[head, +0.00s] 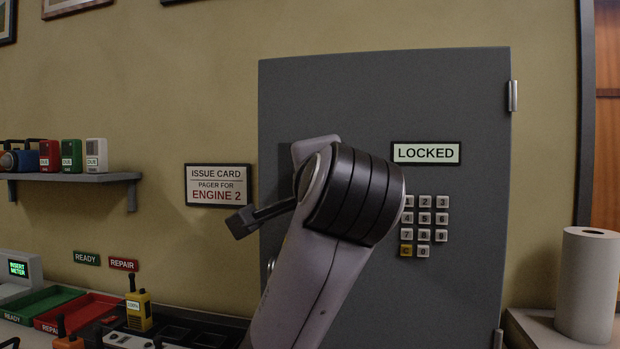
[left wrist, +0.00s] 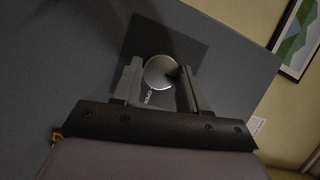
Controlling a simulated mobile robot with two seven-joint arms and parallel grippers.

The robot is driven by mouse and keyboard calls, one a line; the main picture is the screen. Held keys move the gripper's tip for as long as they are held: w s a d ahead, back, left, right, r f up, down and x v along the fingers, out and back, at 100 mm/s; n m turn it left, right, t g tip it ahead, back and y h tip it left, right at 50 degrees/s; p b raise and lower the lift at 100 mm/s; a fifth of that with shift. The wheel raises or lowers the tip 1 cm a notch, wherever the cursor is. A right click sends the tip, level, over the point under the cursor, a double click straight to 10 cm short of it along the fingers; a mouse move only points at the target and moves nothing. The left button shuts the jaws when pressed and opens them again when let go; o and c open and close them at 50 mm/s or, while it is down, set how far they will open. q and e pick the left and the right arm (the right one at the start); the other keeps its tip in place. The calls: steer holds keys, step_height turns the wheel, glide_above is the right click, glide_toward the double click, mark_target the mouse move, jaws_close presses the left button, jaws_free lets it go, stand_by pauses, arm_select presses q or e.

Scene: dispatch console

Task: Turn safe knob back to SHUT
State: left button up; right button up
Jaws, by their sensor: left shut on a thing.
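The grey safe (head: 450,290) fills the middle of the head view, its door closed in its frame. A sign (head: 426,153) on it reads LOCKED, above a keypad (head: 424,226). My left arm crosses in front of the safe and hides the knob there. In the left wrist view, the round silver knob (left wrist: 158,73) sits on a dark square plate (left wrist: 150,38). My left gripper (left wrist: 160,68) has one finger on each side of the knob and is shut on it. Lettering on the plate by the knob appears to read OPEN. My right gripper is in neither view.
A wall shelf (head: 85,178) with several small boxes is at the left. Below are a green tray (head: 40,304), a red tray (head: 85,310) and a yellow radio (head: 138,312). A paper roll (head: 587,285) stands at the right. An issue card sign (head: 219,185) hangs beside the safe.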

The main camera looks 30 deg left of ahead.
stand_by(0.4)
arm_select(q)
steer(key=o, duration=1.1)
steer(key=shift+c, duration=0.2)
steer(key=b+v, duration=0.1)
steer(key=v, duration=0.6)
steer(key=shift+b, duration=0.3)
steer(key=shift+s, duration=0.1)
